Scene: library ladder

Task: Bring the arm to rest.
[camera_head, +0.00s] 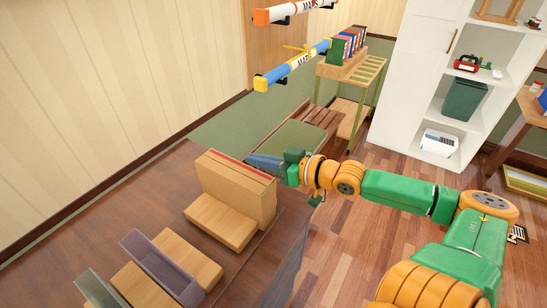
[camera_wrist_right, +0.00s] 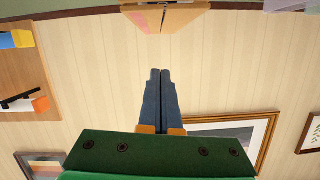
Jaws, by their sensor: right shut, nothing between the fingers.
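My right arm reaches in from the lower right of the head view, in green and orange links. Its gripper (camera_head: 250,160) has blue-grey fingers that point left, at the top right edge of a wooden block holder (camera_head: 236,190) with a red strip along its top. In the head view I cannot tell whether they touch. In the right wrist view the two fingers (camera_wrist_right: 160,72) lie side by side, shut and empty, with a wooden piece with a pink patch (camera_wrist_right: 165,17) beyond their tips. My left gripper is not in view.
A dark wooden table (camera_head: 130,200) carries the holder and more wooden stands with grey-purple (camera_head: 160,268) and grey-green panels. Behind are a slatted bench (camera_head: 318,118), a book rack (camera_head: 345,72) and a white shelf unit (camera_head: 400,110). Wood floor (camera_head: 335,240) lies open right of the table.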

